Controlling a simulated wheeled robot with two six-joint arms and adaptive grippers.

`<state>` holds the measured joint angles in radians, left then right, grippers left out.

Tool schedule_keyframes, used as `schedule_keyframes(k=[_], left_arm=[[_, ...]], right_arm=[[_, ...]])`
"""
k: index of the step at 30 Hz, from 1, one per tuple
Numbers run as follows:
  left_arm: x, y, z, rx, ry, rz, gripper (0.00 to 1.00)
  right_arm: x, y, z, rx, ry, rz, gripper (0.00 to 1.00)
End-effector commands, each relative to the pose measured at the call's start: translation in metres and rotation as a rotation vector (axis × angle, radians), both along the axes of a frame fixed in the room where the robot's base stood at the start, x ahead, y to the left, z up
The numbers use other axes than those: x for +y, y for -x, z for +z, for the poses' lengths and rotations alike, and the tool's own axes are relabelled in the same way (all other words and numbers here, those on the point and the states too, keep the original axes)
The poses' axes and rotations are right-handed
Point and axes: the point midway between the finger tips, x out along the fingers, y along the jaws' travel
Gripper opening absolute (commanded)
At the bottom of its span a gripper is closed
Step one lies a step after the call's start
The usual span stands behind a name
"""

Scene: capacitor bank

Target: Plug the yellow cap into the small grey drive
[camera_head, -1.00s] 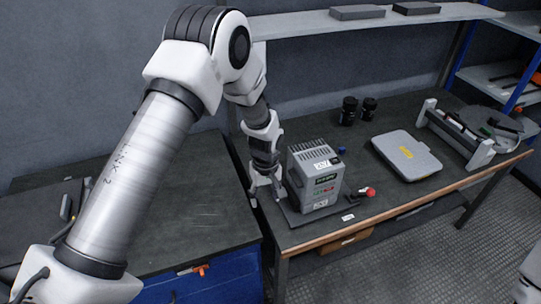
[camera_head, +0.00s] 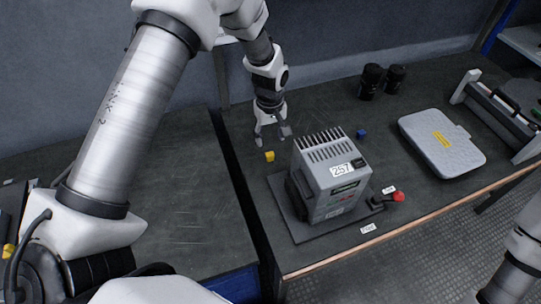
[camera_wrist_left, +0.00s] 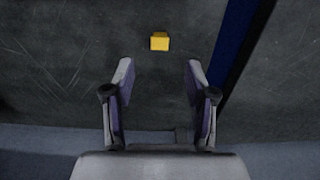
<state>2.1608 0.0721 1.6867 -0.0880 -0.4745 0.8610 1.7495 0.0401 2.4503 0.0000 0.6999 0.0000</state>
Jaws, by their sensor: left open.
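The yellow cap (camera_head: 269,156) is a small block lying on the dark bench top, left of and behind the drive. It also shows in the left wrist view (camera_wrist_left: 160,41), ahead of my fingertips and between their lines. The small grey drive (camera_head: 331,178) stands upright on a dark base plate (camera_head: 285,205), with a vented top and a "257" label. My left gripper (camera_head: 272,136) is open and empty just above and behind the cap, apart from it; its two fingers (camera_wrist_left: 160,70) are spread in the left wrist view. The drive's socket cannot be made out. My right gripper is not in view.
A small blue block (camera_head: 361,134) lies behind the drive. A red knob (camera_head: 398,196) on a dark part sits to its right. Two black cylinders (camera_head: 370,82), a grey case (camera_head: 442,144) and a rack (camera_head: 500,108) stand further right. The left bench top (camera_head: 185,190) is mostly clear.

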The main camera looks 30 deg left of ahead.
Motion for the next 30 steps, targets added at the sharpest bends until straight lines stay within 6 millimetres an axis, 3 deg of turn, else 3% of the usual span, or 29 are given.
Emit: schedule_keyframes(k=[10, 17, 26, 30], left_arm=[[0.0, 0.0, -0.003, 0.001, 0.001, 0.0, 0.56], [0.0, 0.0, -0.026, 0.001, 0.0, 0.0, 0.56], [0.0, 0.0, -0.03, 0.0, 0.0, 0.0, 0.56], [0.0, 0.001, -0.049, 0.003, 0.0, 0.0, 0.56]], right_arm=[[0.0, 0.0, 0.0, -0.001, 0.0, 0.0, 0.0], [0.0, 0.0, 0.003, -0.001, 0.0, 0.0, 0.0], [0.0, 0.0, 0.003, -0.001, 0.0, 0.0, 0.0], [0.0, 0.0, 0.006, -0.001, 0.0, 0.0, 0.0]])
